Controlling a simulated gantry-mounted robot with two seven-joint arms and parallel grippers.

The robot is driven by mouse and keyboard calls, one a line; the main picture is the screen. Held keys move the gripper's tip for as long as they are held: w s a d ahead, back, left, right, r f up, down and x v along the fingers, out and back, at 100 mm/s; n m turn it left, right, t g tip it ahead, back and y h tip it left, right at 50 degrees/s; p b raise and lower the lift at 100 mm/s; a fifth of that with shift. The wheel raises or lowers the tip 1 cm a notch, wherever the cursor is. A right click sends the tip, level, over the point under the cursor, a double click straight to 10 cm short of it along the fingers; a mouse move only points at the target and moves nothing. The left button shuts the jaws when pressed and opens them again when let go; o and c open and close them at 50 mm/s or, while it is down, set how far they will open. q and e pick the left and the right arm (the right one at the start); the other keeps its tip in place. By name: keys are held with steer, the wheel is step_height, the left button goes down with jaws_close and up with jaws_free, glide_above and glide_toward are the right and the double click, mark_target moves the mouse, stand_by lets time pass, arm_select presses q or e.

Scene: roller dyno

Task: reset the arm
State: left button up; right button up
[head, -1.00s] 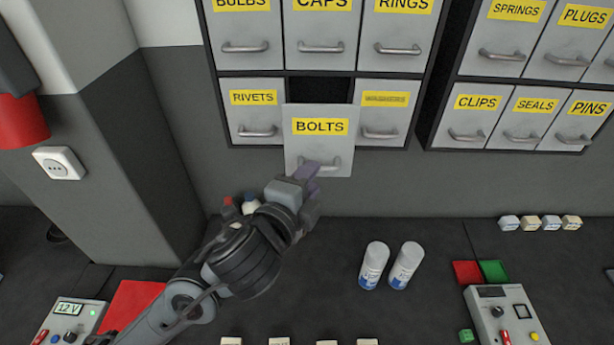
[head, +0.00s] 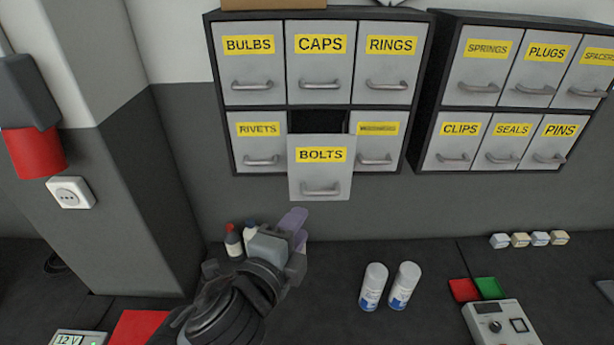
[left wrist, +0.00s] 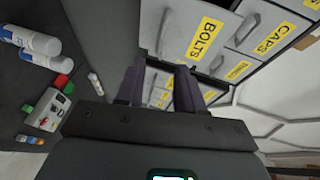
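My left gripper (head: 292,222) is below the pulled-out BOLTS drawer (head: 320,172) in the head view, apart from its handle. In the left wrist view my left gripper (left wrist: 158,82) shows two dark fingers spread apart with nothing between them. The BOLTS drawer (left wrist: 196,22) shows beyond the fingers there. Its front stands out from the cabinet, with a dark gap above it. My right gripper is in neither view.
Drawer cabinets (head: 408,110) hang on the wall, their other visible drawers shut. Two white spray cans (head: 373,287) stand on the dark bench, right of my left arm. Small bottles (head: 234,240) stand close behind my left gripper. A wall column (head: 130,180) rises at left.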

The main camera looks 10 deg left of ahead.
arm_select(q)
steer(key=s+a+f+n+g+p, duration=0.1)
steer(key=s+f+n+g+p, duration=0.15)
steer(key=f, duration=0.35)
steer(key=s+a+f+n+g+y+p, duration=0.1)
steer(key=s+f+g, duration=0.1)
steer(key=s+f, duration=0.35)
steer(key=s+a+f+n+g+p, duration=0.1)
steer(key=s+f+n+g+p, duration=0.1)
steer(key=f, duration=0.6)
steer(key=s+a+f+n+g+y+p, duration=0.1)
steer(key=s+a+f+n+g, duration=0.1)
steer(key=s+a+n, duration=0.4)
steer(key=s+a+f+n+g+y+p, duration=0.2)
steer(key=s+a+f+n+g, duration=0.1)
steer(key=s+a+f+n, duration=0.2)
steer(key=s+a+n, duration=0.2)
steer(key=s, duration=0.2)
steer(key=shift+s+f, duration=0.25)
steer(key=shift+s, duration=0.05)
